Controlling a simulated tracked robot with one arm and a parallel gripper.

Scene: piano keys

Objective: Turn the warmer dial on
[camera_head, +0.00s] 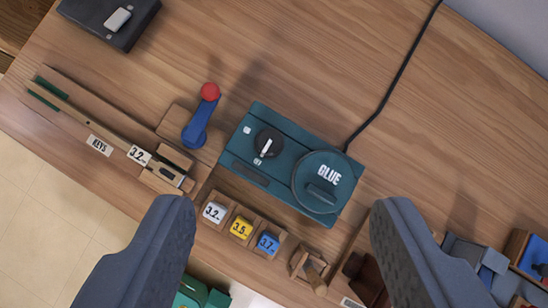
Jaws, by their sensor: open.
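The warmer (237,150) is a teal box on the wooden table, near the middle of the view. Its dial (268,143) is a round black knob with a white pointer mark, on the left part of the warmer's top. A round lidded pot marked GLUE (323,182) sits on the right part. My gripper (282,228) is open and empty. Its two grey fingers come up from the bottom of the view, apart from the warmer, one to the left and one to the right below it.
Small labelled blocks (241,228) stand in a holder in front of the warmer. A blue lever with a red ball (209,92) stands to its left, by a wooden key jig (110,135). A black cord (399,75) runs up from the warmer. The table behind is mostly clear.

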